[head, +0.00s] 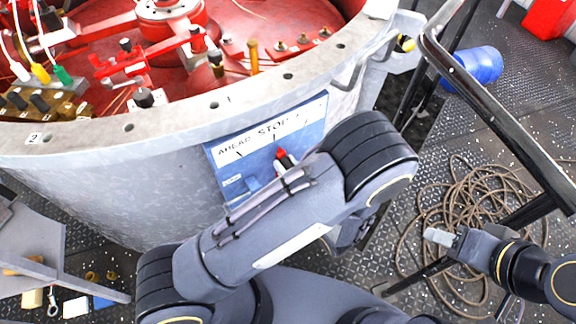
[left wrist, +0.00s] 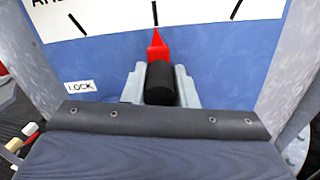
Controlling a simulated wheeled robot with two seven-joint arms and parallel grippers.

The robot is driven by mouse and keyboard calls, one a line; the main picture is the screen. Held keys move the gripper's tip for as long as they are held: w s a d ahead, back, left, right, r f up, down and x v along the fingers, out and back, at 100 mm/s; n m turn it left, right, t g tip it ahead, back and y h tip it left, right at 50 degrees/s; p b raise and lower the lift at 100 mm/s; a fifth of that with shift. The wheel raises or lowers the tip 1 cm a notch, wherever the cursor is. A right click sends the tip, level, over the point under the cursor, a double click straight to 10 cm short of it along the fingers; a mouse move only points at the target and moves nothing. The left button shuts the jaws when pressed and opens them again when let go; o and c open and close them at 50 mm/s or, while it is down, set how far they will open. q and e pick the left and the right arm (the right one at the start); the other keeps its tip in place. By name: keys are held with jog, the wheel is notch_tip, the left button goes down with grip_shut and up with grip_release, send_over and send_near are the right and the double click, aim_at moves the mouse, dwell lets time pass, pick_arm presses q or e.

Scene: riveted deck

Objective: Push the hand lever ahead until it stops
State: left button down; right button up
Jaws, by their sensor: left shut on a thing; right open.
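The hand lever (left wrist: 160,80) shows a black grip and a red pointer tip in the left wrist view. Its red tip (head: 281,155) also shows in the head view, in front of the blue dial plate (head: 312,112) marked AHEAD and STOP. The pointer lines up closely with the middle tick, under STOP. My left gripper (left wrist: 160,92) is shut on the lever, one grey finger on each side of the black grip. My left arm hides most of the lever in the head view. My right gripper (head: 440,237) is open and empty, low at the right, away from the plate.
A round grey metal drum wall (head: 120,180) carries the plate, with red machinery inside it. A black handrail (head: 500,115) stands at the right. A coiled rope (head: 420,250) and a blue container (head: 472,68) lie on the deck.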

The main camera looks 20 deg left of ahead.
pick_arm(q)
jog(key=s+a, duration=0.1)
jog(key=s+a+n+b, duration=0.1)
jog(key=s+n+b, duration=0.1)
jog(key=shift+a+f, duration=0.25)
jog(key=shift+a, duration=0.15)
jog(key=shift+n, duration=0.3)
jog(key=c, duration=1.2)
grip_release()
jog(key=shift+d, duration=0.1)
jog(key=v, duration=0.7)
jog(key=shift+s+d, duration=0.25)
